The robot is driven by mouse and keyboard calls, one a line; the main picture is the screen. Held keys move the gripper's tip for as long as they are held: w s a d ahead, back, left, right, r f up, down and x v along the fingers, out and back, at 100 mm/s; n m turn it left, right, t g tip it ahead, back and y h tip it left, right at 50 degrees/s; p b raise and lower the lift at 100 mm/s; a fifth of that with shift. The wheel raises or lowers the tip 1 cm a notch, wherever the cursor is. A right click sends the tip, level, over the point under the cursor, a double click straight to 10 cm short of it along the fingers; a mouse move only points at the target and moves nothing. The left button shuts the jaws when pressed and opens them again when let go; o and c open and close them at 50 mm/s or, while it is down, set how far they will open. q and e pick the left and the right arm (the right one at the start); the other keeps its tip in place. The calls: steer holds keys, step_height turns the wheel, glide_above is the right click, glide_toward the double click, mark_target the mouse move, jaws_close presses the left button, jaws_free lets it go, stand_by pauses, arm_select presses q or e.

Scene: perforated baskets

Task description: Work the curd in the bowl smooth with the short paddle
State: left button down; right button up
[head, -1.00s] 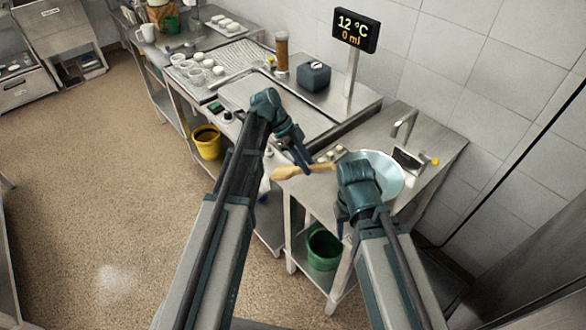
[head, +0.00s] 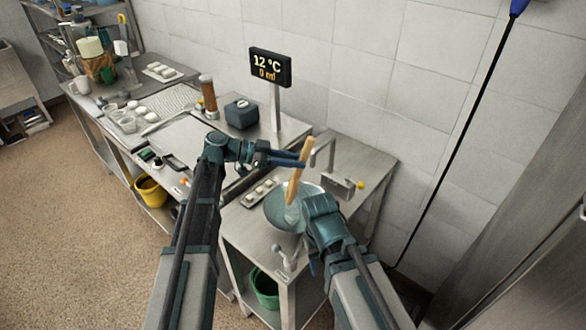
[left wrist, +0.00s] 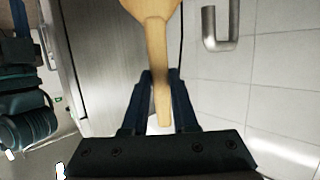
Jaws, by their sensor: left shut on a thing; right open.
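The bowl (head: 272,218) is pale blue-grey and stands on the steel table, partly hidden by my right arm. A small pale patch shows inside it; I cannot tell whether this is the curd. My left gripper (head: 302,160) is shut on the wooden paddle (head: 293,188), which is tilted, nearly upright, its lower end over or in the bowl. In the left wrist view the paddle (left wrist: 155,45) has its narrow part between the fingers and its broad part at the top edge. My right gripper (head: 313,266) is open beside the bowl, its fingers mostly hidden.
A tray with several small pale pieces (head: 261,193) lies left of the bowl. A tap (head: 326,150) and a small steel box (head: 342,187) stand behind it. A display (head: 270,67) reads 12 °C and 0 ml. A green bucket (head: 264,288) stands below.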

mark_target(298, 179)
arm_select(q)
steer(key=shift+w+d+r, duration=0.1)
steer(key=shift+d+r, duration=0.1)
steer(key=shift+d, duration=0.3)
arm_select(e)
steer(key=shift+d, duration=0.55)
arm_select(q)
steer(key=shift+f, duration=0.15)
arm_select(e)
steer(key=shift+f, duration=0.1)
arm_select(q)
step_height(298, 179, down, 6)
steer(key=b, duration=0.6)
arm_select(e)
step_height(298, 179, down, 6)
arm_select(q)
steer(key=shift+f+b, duration=0.2)
steer(key=shift+b, duration=0.1)
arm_select(e)
steer(key=shift+f, duration=0.2)
arm_select(q)
steer(key=shift+s, duration=0.6)
steer(key=shift+w, duration=0.2)
steer(key=shift+w+a+f, duration=0.1)
steer(key=shift+w+f, duration=0.05)
steer(key=shift+w, duration=0.8)
arm_select(e)
steer(key=shift+f, duration=0.1)
